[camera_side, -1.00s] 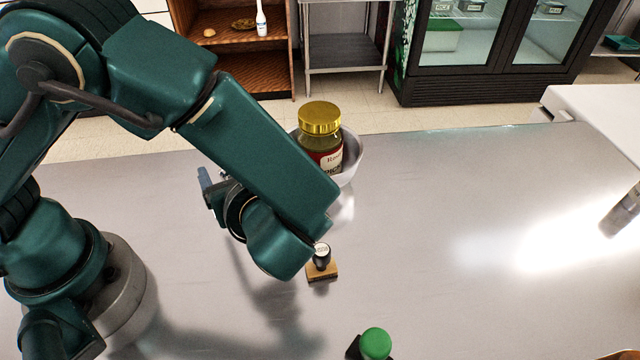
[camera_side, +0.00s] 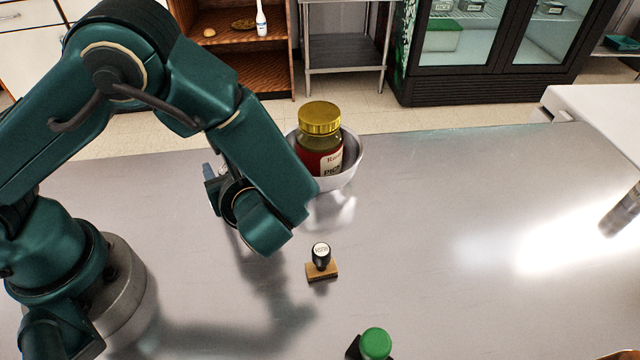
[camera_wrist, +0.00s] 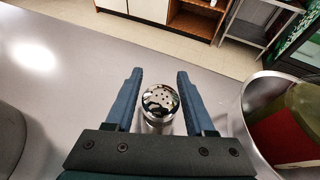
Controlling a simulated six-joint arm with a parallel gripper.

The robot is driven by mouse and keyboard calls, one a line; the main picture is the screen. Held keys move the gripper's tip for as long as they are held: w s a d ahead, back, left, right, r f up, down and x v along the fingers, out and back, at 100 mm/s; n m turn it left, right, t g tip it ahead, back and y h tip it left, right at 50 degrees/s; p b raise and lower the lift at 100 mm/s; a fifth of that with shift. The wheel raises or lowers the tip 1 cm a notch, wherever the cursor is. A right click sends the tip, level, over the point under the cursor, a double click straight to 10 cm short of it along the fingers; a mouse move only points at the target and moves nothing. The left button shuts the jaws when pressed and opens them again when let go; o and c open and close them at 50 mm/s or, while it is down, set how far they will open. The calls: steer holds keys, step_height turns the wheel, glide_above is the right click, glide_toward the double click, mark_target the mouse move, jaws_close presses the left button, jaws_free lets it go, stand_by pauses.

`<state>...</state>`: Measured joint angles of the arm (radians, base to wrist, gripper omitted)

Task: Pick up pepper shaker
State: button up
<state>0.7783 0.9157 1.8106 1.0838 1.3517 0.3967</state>
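In the wrist view, the pepper shaker (camera_wrist: 161,100) has a shiny metal top with several dark holes. It stands between the two blue fingers of my gripper (camera_wrist: 158,92). The fingers are apart, with a gap showing on each side of the shaker top. In the side view, my gripper (camera_side: 212,180) is mostly hidden behind my wrist, with only a bit of blue finger showing. The shaker is hidden there by my arm.
A stamp (camera_side: 321,262) with a wooden base and a green-capped object (camera_side: 375,343) are nearer the front. The right part of the table is mostly clear.

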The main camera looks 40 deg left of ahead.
jaws_close()
steer(key=shift+r, duration=0.15)
